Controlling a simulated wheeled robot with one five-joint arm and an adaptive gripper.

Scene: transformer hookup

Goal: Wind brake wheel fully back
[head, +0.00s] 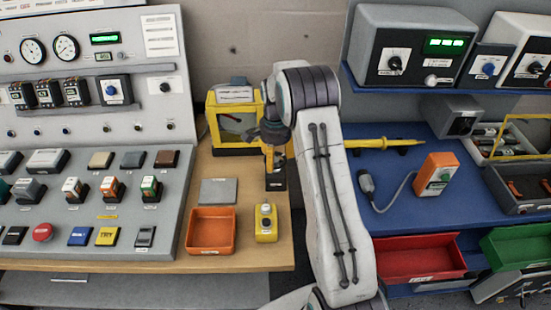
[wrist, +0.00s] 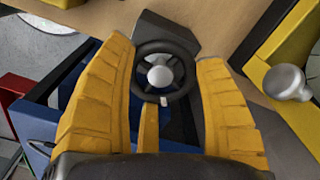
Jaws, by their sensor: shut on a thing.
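The brake wheel (wrist: 174,54) is a small black handwheel with spokes and a grey hub, seen in the wrist view between the yellow fingers. A small light mark shows at its lower rim. Behind it is a dark grey housing (wrist: 165,28). My gripper (wrist: 165,75) has its two yellow fingers on either side of the wheel, closed against its rim. In the head view my gripper (head: 272,147) is at the wooden bench, in front of the yellow-framed case, and the wheel is hidden there by my arm and fingers.
A yellow-framed case (head: 233,130) stands close behind my gripper. An orange tray (head: 212,232), a grey plate (head: 219,191) and a yellow button box (head: 266,222) lie nearer on the bench. A blue shelf with an orange tester (head: 436,174) is at the right.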

